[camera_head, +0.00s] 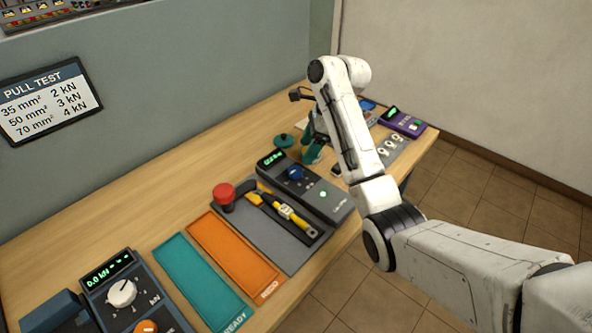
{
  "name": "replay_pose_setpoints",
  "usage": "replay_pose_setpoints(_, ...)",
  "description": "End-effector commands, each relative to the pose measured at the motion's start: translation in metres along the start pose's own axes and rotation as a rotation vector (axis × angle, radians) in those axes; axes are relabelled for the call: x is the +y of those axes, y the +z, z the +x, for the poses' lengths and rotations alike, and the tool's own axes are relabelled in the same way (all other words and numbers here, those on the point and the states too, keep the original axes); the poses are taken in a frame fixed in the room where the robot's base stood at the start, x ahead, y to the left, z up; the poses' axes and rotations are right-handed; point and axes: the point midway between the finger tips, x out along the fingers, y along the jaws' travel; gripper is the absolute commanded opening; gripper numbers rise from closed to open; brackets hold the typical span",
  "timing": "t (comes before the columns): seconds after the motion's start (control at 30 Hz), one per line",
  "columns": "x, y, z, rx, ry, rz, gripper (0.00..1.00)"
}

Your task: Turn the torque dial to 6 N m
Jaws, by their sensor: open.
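A dark grey unit (335,205) with a green-lit display stands on the bench right of centre. It carries a blue knob (295,173) and a small pale green button. I cannot read the knob's pointer or the display from here. A yellow and black wrench-like tool (286,212) lies in the grey tray to the left of it. My gripper (312,138) is beyond this unit, pointing down, apart from the knob and partly hidden by my arm. It is open, and a teal upright shape shows just below it.
A red-topped knob (224,194) stands on the grey tray (290,257). An orange tray (237,255) and a teal READY tray (200,284) lie left. A kN unit with a white dial (121,293) is nearest left. A purple device (402,122) stands at the far end.

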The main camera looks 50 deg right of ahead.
Motion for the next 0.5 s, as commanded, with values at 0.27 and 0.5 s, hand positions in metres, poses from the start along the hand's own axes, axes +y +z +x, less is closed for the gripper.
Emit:
replay_pose_setpoints(0.27,0.001,-0.001,0.043,0.001,0.003,0.001,0.69)
replay_pose_setpoints(0.5,0.0,-0.001,0.071,0.001,0.001,0.0,0.69)
